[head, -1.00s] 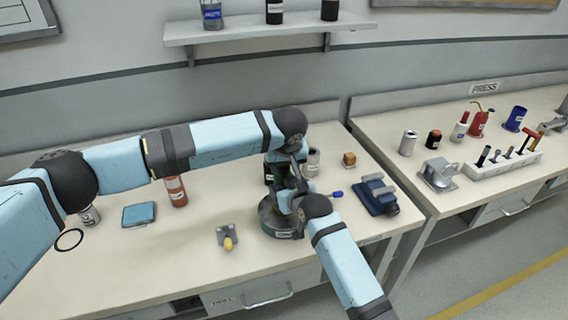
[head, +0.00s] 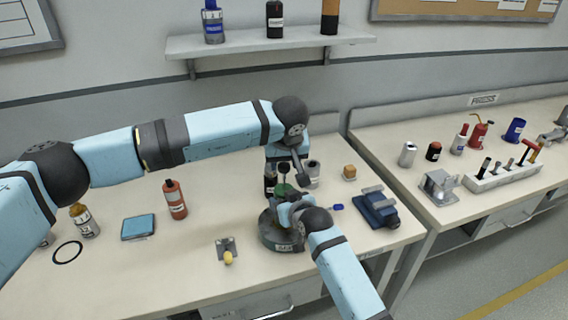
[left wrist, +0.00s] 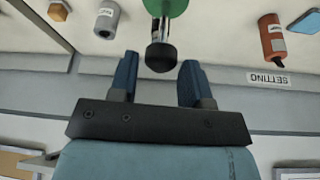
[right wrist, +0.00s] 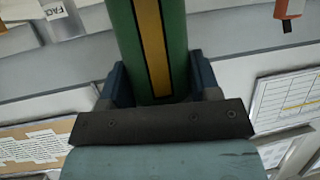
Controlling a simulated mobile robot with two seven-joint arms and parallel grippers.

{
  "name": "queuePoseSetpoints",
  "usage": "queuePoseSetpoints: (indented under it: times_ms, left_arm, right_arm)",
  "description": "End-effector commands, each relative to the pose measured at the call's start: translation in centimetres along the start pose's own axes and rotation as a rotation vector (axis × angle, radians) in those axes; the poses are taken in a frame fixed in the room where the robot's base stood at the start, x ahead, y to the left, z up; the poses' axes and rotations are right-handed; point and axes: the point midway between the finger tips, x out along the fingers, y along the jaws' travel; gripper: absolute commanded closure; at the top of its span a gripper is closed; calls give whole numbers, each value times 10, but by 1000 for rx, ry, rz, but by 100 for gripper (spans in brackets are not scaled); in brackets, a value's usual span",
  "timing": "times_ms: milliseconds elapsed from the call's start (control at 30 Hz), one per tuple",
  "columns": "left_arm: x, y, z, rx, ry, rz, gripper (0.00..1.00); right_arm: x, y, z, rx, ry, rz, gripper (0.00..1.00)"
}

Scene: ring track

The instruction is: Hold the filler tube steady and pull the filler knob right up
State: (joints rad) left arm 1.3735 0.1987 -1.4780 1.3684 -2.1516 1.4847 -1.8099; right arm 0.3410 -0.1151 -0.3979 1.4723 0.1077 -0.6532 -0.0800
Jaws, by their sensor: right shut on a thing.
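The filler tube is green with a yellow stripe (right wrist: 150,40); its green top also shows in the head view (head: 283,189). My right gripper (right wrist: 155,85) is shut around the tube, low on it in the head view (head: 287,208). The filler knob is a black ball (left wrist: 160,57) on a short metal rod above the tube's green end; it also shows in the head view (head: 284,167). My left gripper (left wrist: 158,66) is open, its blue fingers either side of the knob's near part, with gaps showing. In the head view my left gripper (head: 302,178) is just right of the knob.
The tube stands on a round dark base (head: 270,232) on the bench. A blue vise (head: 376,207) is to the right, a yellow-tipped bracket (head: 227,250) to the left.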

Motion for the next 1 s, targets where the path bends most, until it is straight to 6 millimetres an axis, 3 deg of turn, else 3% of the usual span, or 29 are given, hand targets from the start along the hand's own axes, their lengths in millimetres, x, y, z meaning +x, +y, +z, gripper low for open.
queuePoseSetpoints:
  times_ms: [333, 467, 800, 1000]
  left_arm:
    - [0, 0, 0, 0, 0, -1, 41]
    - [-10, 0, 0, 2, 2, 0, 41]
    - [-79, 0, 0, 1, 4, 1, 41]
    - [-109, 0, 0, 0, 3, -1, 41]
  right_arm:
    - [0, 0, 2, 0, -4, 0, 74]
    - [0, 0, 2, -1, -4, 0, 74]
    - [0, 0, 2, 0, -3, 0, 74]
    - [0, 0, 1, 0, -2, 0, 74]
